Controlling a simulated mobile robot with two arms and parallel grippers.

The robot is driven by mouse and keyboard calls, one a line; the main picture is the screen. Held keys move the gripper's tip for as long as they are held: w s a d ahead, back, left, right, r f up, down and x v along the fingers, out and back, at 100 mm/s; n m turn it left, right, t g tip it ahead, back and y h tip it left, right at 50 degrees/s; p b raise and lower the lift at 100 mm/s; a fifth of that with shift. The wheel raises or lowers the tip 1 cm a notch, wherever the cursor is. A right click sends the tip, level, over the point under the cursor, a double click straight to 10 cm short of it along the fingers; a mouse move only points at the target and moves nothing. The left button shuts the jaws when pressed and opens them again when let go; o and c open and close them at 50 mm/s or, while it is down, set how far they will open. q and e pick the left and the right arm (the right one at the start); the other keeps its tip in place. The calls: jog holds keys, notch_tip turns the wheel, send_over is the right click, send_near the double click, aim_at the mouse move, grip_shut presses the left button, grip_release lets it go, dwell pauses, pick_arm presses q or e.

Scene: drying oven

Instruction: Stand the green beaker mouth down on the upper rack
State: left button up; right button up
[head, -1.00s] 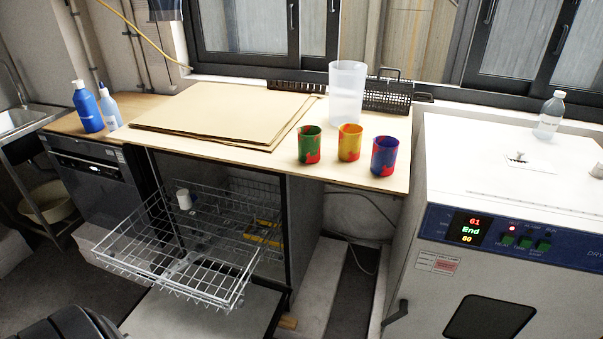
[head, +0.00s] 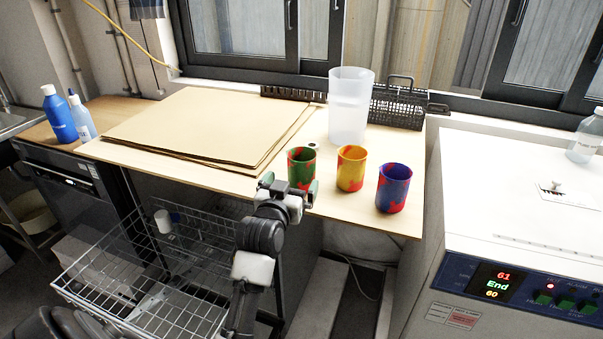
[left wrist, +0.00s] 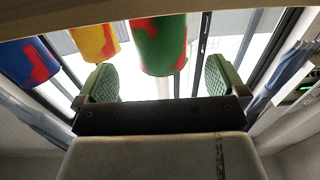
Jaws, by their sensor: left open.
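The green beaker (head: 301,168), with red patches, stands mouth up at the table's front edge, leftmost of three beakers. My left gripper (head: 289,188) is open at the table edge, just in front of it. In the left wrist view the green beaker (left wrist: 160,38) appears between the two green finger pads (left wrist: 162,82), a little beyond them; I cannot tell whether they touch it. The upper rack (head: 98,250) is a wire basket pulled out of the dishwasher below the table, partly hidden by my left arm. My right gripper is not in view.
A yellow beaker (head: 351,170) and a blue beaker (head: 393,189) stand close on the right. A tall clear container (head: 349,105) and a black basket (head: 398,105) are behind. Brown sheets (head: 200,130) cover the table's left. A white cup (head: 163,221) is in the rack.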

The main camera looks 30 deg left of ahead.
aim_at(306, 156)
pick_arm(q)
jog(key=x, duration=0.3)
jog(key=shift+f, duration=0.1)
jog(key=x, duration=0.5)
jog(key=shift+f+p, duration=0.1)
jog(key=shift+p, duration=0.3)
jog(key=c, duration=1)
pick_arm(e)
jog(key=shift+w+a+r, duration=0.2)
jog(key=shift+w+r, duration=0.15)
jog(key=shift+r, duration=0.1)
pick_arm(q)
jog(key=shift+r, duration=0.75)
jog(key=shift+b+v, duration=0.75)
jog(key=shift+v, duration=8.35)
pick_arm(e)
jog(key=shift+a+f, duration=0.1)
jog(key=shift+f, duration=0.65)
pick_arm(q)
jog(key=shift+r, duration=0.15)
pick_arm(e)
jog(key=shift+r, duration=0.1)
